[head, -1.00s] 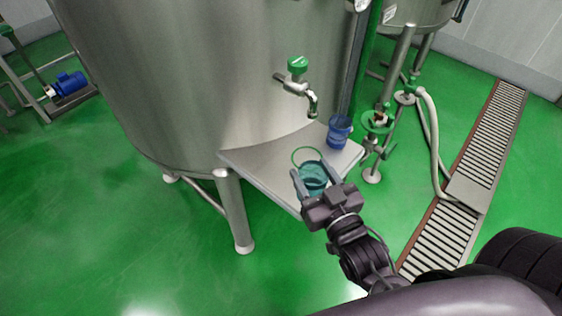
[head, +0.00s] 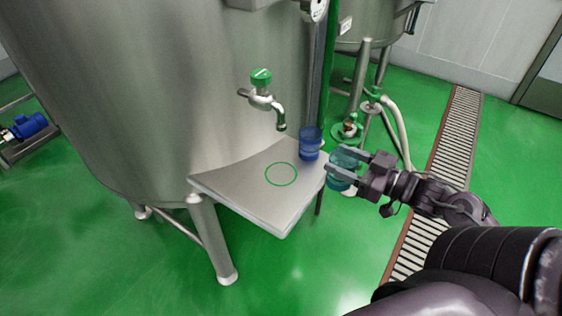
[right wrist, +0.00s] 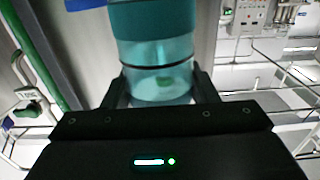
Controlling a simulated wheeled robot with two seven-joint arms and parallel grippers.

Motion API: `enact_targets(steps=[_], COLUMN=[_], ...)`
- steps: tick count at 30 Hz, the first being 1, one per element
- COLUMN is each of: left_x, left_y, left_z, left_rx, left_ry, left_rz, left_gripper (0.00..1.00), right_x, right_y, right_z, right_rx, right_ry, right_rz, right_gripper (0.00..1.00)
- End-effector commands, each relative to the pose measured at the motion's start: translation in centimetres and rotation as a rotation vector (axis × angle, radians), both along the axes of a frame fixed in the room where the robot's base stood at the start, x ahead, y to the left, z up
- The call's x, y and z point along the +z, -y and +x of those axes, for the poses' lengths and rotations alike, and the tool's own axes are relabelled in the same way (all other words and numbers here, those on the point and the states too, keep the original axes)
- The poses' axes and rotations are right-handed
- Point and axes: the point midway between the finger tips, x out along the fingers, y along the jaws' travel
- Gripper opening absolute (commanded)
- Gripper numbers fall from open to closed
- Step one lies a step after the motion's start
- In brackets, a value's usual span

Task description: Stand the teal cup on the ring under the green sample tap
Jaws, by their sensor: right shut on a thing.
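The teal cup (head: 341,172) is held between the fingers of my right gripper (head: 345,171), just off the right edge of the shelf. In the right wrist view the teal cup (right wrist: 157,60) stands clear and see-through between the fingers. The green sample tap (head: 262,88) sticks out of the tank wall, its spout pointing down. The green ring (head: 281,174) lies bare on the shelf, below and near the spout. The cup is to the right of the ring. My left gripper is not in view.
A blue cup (head: 310,143) stands on the back right of the metal shelf (head: 240,190), between the tap and my gripper. The large steel tank (head: 130,90) closes off the back. The front and left of the shelf are bare.

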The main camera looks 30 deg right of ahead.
Motion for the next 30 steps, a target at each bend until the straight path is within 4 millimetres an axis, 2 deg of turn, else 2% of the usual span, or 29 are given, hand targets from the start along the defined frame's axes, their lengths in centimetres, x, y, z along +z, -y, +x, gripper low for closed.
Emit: enact_targets(steps=[1, 9, 18, 20, 22, 30], left_x=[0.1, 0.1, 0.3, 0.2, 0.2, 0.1], left_y=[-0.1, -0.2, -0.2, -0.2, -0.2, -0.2], left_z=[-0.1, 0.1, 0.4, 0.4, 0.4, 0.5], left_rx=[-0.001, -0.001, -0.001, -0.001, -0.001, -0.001], left_ry=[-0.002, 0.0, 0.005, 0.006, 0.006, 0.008], left_rz=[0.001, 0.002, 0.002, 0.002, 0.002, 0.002], left_gripper=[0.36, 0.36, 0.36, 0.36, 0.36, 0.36], right_x=[0.2, 0.3, 0.2, -0.4, -1.9, -4.5], right_y=[-0.6, -3.4, -6.0, -6.2, -6.1, -6.1], right_z=[1.4, 8.3, 14.6, 15.2, 14.9, 14.9], right_rx=[0.004, 0.002, -0.001, -0.002, -0.004, -0.003], right_ry=[0.006, 0.007, 0.005, -0.001, -0.003, -0.001], right_rz=[-0.002, -0.001, -0.001, -0.002, 0.0, 0.0], right_gripper=[0.28, 0.28, 0.28, 0.28, 0.28, 0.28])
